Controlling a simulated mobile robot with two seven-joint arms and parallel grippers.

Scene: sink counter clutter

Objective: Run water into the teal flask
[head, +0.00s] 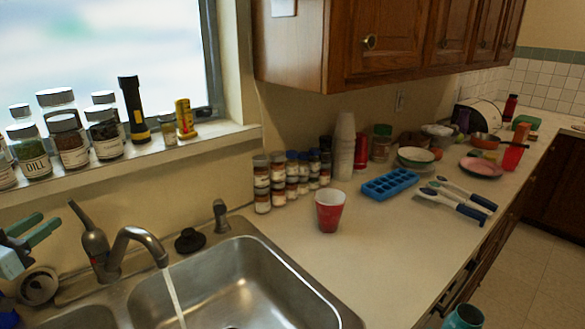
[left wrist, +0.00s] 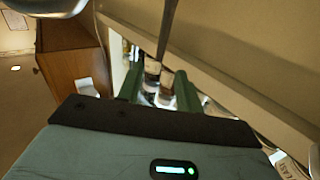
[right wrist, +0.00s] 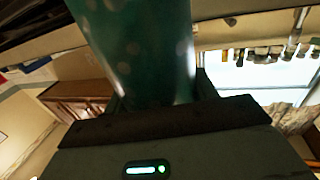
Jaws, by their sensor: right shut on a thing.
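The teal flask (head: 465,318) shows at the bottom right edge of the head view, in front of the counter, mostly cut off. In the right wrist view the flask (right wrist: 135,50) fills the space between the fingers of my right gripper (right wrist: 158,95), which is shut on it. The grey faucet (head: 135,240) has its handle (head: 90,235) at its left, and a stream of water (head: 175,298) falls from the spout into the sink basin (head: 235,285). My left gripper (head: 38,228) is left of the faucet handle, its green fingers apart and empty; they also show in the left wrist view (left wrist: 158,88).
A red cup (head: 329,211) stands right of the sink, with spice jars (head: 262,185) behind it. Jars and a flashlight (head: 133,110) line the windowsill. The counter front beside the sink is clear.

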